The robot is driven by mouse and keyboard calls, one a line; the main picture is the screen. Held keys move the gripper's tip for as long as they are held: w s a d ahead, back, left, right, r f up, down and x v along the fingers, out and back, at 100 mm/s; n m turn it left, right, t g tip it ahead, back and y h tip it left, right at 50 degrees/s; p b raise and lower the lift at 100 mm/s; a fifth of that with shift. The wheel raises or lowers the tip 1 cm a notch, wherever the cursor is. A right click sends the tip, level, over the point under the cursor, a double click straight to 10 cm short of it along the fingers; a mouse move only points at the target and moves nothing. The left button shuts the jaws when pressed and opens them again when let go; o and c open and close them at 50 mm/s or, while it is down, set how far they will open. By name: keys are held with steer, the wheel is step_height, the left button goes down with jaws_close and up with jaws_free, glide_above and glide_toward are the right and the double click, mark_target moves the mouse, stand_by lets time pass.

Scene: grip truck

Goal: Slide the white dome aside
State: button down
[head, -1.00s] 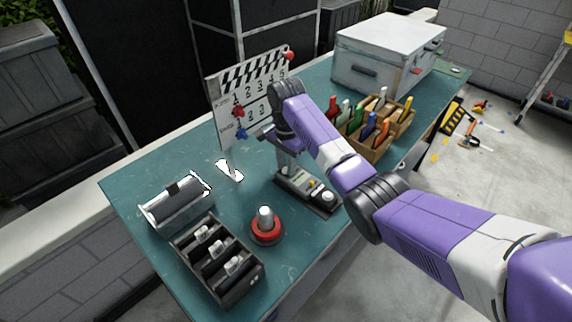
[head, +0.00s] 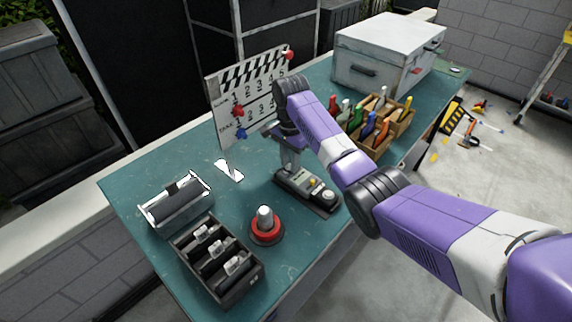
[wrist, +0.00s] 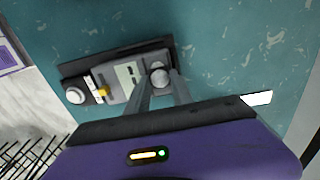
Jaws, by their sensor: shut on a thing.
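A dark handheld meter (head: 311,192) lies on the teal table, with buttons and a small display on its face. In the wrist view the meter (wrist: 118,77) has a pale round dome (wrist: 160,76) at its right end. My gripper (wrist: 158,88) is shut on this white dome, one finger on each side. In the head view my gripper (head: 288,168) points down at the meter's far left end, and its fingers hide most of the dome. A second white round knob (wrist: 75,95) sits at the meter's other end, apart from the fingers.
A red-ringed puck (head: 266,228), a black slotted tray (head: 222,262) and a grey roll holder (head: 175,203) stand at the left. A clapperboard (head: 245,95) stands behind my gripper. Wooden marker boxes (head: 372,150) and a white case (head: 388,55) are farther back right.

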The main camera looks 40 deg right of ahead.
steer(key=shift+d, duration=0.85)
steer(key=c, duration=1.1)
jaws_free()
steer(key=shift+r, duration=0.1)
step_height(320, 180, up, 8)
steer(key=b, duration=0.1)
steer(key=shift+f, duration=0.2)
